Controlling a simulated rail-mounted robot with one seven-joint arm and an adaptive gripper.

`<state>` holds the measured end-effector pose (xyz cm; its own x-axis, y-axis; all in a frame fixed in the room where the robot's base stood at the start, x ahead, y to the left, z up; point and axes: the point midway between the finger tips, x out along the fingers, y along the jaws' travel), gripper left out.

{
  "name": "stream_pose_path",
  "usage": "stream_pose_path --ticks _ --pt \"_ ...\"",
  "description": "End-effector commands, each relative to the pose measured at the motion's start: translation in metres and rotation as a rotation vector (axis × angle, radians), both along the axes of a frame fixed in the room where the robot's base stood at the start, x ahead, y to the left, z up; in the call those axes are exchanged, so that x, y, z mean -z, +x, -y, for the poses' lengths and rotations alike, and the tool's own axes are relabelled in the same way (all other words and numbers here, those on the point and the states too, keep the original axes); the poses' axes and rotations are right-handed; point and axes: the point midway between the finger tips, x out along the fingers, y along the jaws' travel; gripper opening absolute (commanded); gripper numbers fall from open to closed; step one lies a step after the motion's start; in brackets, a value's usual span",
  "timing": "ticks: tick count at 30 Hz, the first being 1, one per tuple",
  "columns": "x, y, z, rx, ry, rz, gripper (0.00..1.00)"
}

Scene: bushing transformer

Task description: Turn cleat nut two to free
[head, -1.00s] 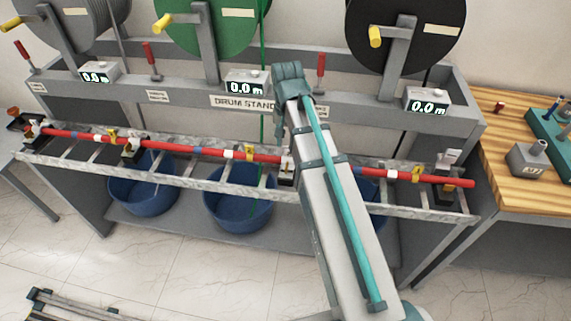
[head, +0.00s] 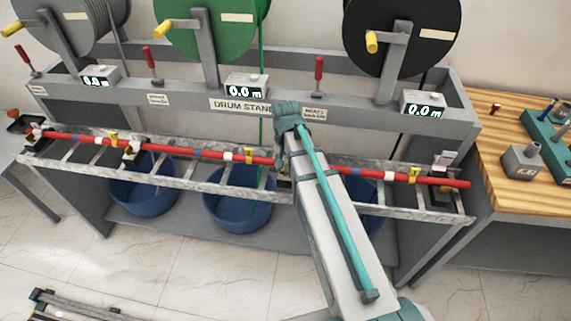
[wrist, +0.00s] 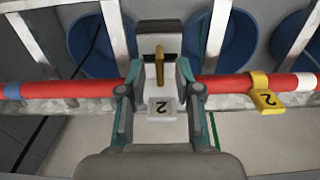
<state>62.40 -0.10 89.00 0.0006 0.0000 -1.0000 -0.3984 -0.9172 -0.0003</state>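In the wrist view, cleat two is a pale block (wrist: 160,88) with a plate marked "2", set across the red cable (wrist: 68,89). Its brass-coloured nut (wrist: 159,66) stands up as a narrow upright bar in the middle of the block. My gripper (wrist: 160,68) is over the cleat, with its teal fingers spread apart on either side of the block. I see no finger on the nut; whether the fingers touch the block's sides is unclear. In the head view, my arm mostly hides this cleat. The red cable (head: 200,152) also shows there, lying along the metal ladder rack.
A yellow tag marked "2" (wrist: 264,93) hangs on the cable right of the cleat. Other cleats stand at the left (head: 131,150) and right (head: 443,165). Blue tubs (head: 240,210) sit below the rack. The drum stand (head: 180,98) rises behind it.

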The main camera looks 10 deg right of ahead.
Motion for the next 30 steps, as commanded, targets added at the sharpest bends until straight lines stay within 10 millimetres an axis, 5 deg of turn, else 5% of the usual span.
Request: stream_pose_path --ticks 10,17,30 --pt "0.003 -0.0001 0.0 0.0 0.0 0.0 0.33" --pt "0.0028 -0.0002 0.0 0.0 0.0 0.0 0.0" --pt "0.0026 0.0 0.0001 -0.033 0.0 -0.001 0.0"
